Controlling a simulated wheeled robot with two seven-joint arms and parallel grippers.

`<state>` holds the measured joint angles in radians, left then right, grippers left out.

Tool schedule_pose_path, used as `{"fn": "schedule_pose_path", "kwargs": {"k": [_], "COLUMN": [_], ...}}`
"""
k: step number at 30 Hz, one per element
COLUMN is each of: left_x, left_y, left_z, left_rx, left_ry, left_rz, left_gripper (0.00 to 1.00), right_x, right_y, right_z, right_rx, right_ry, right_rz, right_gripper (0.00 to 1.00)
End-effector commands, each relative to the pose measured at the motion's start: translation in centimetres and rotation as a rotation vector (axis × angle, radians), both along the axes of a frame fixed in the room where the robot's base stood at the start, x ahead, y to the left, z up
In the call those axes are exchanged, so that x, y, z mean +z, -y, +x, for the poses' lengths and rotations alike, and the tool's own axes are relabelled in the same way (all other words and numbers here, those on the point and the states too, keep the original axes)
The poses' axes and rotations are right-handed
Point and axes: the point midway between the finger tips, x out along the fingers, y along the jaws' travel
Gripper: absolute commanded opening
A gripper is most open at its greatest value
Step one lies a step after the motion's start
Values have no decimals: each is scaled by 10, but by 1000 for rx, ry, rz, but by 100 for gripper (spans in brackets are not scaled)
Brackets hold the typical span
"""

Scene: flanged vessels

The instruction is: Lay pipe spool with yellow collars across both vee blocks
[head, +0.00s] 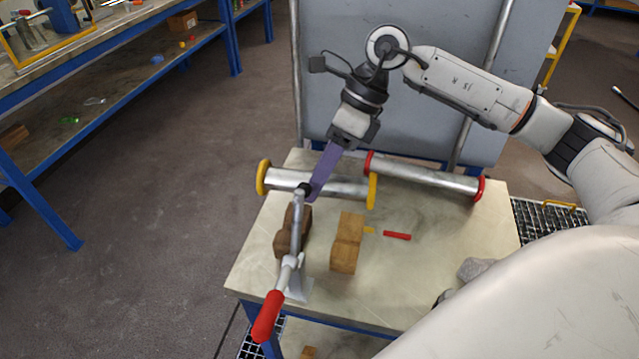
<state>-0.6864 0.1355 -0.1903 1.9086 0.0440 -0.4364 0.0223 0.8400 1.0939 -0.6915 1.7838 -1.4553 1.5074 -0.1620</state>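The pipe spool with yellow collars (345,187) is a silver tube near the table's left back, its left collar past the table's left edge. My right gripper (314,192) reaches down from above with purple fingers across the spool's middle. It looks shut on the spool; the far finger is hidden. Two wooden blocks, seemingly the vee blocks, stand nearer the front: a dark brown one (284,243) on the left and a lighter one (347,245) on the right. The spool is beyond them, not on them. I cannot tell its height above the table. My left gripper is not in view.
A similar spool with red collars (425,177) lies at the table's back. A clamp with a red handle (268,315) stands at the front left, close to the dark block. A red piece (397,236), a yellow piece (369,230) and a grey lump (477,269) lie to the right.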

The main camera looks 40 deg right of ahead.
Motion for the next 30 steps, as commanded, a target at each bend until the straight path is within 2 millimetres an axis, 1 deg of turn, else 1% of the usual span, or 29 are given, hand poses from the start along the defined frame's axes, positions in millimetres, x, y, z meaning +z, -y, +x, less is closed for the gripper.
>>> {"fn": "schedule_pose_path", "kwargs": {"k": [1, 3, 7, 20, 26, 30], "left_x": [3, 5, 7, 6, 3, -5], "left_y": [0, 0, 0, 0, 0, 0], "left_z": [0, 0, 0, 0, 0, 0], "left_rx": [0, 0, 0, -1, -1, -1], "left_ry": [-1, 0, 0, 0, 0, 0], "left_rz": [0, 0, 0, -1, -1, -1], "left_gripper": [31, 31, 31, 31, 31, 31], "right_x": [-5, -13, -22, -25, -24, -34], "right_y": [0, -1, -3, -4, -6, -5], "right_z": [-7, -14, -21, -23, -22, -22], "right_rx": [-17, -39, -64, -72, -70, -73], "right_ry": [-5, -9, -10, -9, 25, 21], "right_rz": [3, 9, 16, 18, -18, -18], "right_gripper": [0, 0, 0, 0, 0, 0]}}
